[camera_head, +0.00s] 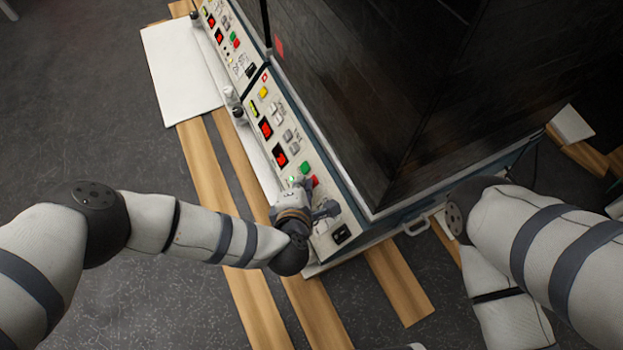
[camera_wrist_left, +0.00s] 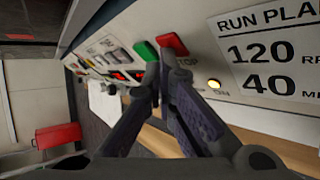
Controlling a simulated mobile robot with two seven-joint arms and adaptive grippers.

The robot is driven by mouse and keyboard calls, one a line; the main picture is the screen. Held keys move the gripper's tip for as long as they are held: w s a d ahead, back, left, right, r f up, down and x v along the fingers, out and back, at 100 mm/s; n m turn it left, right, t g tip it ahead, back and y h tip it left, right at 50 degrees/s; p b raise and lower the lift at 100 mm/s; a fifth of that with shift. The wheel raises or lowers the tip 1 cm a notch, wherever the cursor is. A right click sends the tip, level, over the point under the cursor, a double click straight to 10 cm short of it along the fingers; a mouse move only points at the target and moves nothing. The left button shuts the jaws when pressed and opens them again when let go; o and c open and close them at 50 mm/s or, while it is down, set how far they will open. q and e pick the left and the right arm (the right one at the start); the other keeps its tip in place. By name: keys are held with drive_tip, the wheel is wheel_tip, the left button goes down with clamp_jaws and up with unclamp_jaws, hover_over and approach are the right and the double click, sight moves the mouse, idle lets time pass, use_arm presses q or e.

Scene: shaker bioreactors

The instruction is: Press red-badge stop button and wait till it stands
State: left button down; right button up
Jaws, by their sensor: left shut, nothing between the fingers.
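The near shaker's control panel (camera_head: 288,135) carries a small red badge (camera_head: 265,77) at its far end. Near its other end are a green button (camera_head: 305,168) and a red stop button (camera_head: 314,181). My left gripper (camera_head: 301,184) is shut and empty, low over the panel beside these two buttons. In the left wrist view, my left fingertips (camera_wrist_left: 160,72) are together just below the green button (camera_wrist_left: 146,50) and the red button (camera_wrist_left: 173,44), whose label reads STOP. I cannot tell whether the tips touch the red button. My right gripper is out of view.
A second panel (camera_head: 225,40) with similar red displays and buttons adjoins at the far end. A lit amber lamp (camera_wrist_left: 213,84) and a run plan label (camera_wrist_left: 268,50) reading 120 and 40 sit beside the stop button. The dark shaker housing (camera_head: 400,80) rises behind the panel.

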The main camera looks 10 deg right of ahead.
use_arm(q)
drive_tip(key=shift+s+a+r+p, duration=0.2)
drive_tip(key=shift+a+r+p, duration=0.4)
drive_tip(key=shift+p, duration=0.3)
drive_tip(key=a+r+p, duration=0.1)
drive_tip(key=p, duration=0.1)
drive_tip(key=s+a+r+p, duration=0.1)
drive_tip(key=a+r+p, duration=0.1)
drive_tip(key=shift+s+a+r, duration=0.1)
drive_tip(key=shift+a+r, duration=0.05)
drive_tip(key=shift+a, duration=0.1)
idle(0.4)
